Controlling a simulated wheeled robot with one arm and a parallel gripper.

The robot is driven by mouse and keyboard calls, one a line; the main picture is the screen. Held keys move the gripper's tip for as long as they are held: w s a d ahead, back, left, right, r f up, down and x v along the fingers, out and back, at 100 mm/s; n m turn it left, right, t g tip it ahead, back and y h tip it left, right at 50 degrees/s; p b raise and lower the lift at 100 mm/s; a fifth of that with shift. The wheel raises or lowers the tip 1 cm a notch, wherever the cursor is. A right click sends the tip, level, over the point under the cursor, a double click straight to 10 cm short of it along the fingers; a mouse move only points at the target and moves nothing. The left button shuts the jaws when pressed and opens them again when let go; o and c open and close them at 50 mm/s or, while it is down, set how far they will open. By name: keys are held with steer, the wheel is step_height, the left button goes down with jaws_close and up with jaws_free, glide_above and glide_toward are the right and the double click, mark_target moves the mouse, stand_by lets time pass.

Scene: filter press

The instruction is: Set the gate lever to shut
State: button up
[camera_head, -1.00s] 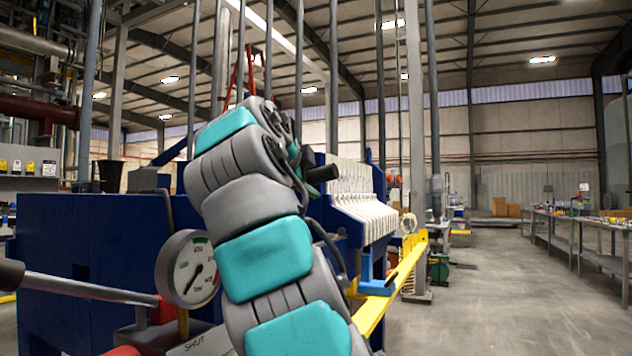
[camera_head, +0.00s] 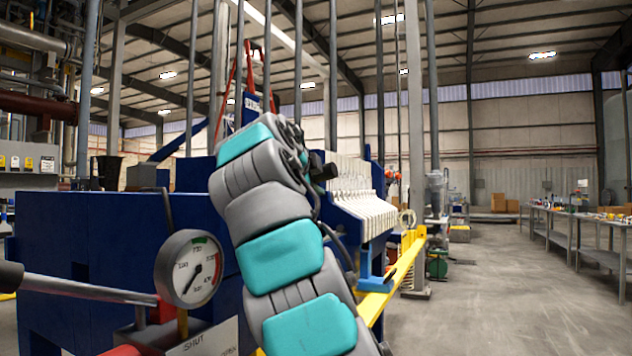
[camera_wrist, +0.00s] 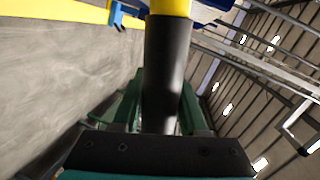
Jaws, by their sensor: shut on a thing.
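In the wrist view a lever with a black grip (camera_wrist: 166,65) and a yellow shaft (camera_wrist: 170,6) runs up between my green fingers. My gripper (camera_wrist: 160,104) is shut on the black grip, with one finger on each side. In the head view my grey and teal arm hides the gripper and the held grip. A light plate marked SHUT (camera_head: 200,342) shows at the bottom, partly covered by my arm. The lever's position against the plate cannot be told.
A round pressure gauge (camera_head: 190,268) stands left of my arm. A steel rod (camera_head: 85,288) with a black knob reaches in from the left. The blue press body (camera_head: 75,240), white plates (camera_head: 350,205) and yellow rail (camera_head: 395,280) lie close by.

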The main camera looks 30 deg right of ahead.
jaws_close()
stand_by(0.8)
